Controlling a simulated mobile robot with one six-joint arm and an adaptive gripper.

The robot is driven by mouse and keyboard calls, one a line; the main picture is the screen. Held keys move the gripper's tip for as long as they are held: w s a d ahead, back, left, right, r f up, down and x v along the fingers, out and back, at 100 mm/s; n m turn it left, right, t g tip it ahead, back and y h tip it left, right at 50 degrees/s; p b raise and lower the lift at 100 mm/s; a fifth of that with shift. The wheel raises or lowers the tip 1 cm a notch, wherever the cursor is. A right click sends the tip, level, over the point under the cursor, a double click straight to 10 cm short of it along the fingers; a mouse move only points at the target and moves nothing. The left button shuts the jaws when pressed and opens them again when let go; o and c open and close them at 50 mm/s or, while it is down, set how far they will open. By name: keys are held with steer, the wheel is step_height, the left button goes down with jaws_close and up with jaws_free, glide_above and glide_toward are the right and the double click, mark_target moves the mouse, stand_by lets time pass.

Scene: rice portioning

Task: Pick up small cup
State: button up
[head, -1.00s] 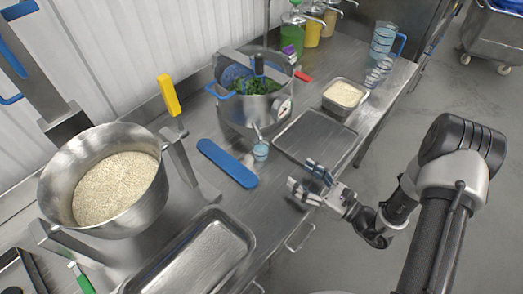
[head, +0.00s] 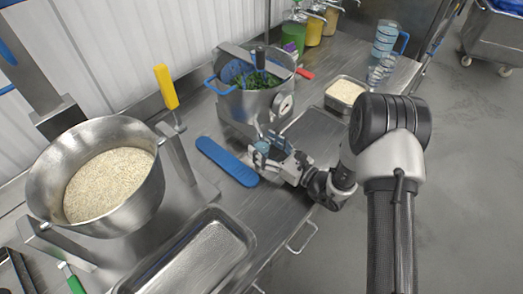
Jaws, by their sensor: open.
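The small cup (head: 262,147) is a little clear bluish cup on the steel table, in front of the pot with greens; in the head view it is mostly hidden by my fingers. My gripper (head: 264,155) is open, with its fingers at the cup. I cannot tell whether they touch it or are fully around it.
A blue flat-handled tool (head: 227,161) lies just left of my gripper. A steel pot (head: 252,108) with greens stands behind. A large bowl of rice (head: 45,185) is at left, an empty tray (head: 245,236) in front, and another flat tray (head: 318,130) at right.

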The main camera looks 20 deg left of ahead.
steer(key=shift+w+a, duration=0.2)
steer(key=shift+a, duration=0.2)
steer(key=c, duration=1.2)
steer(key=shift+o, duration=0.2)
steer(key=shift+r, duration=0.15)
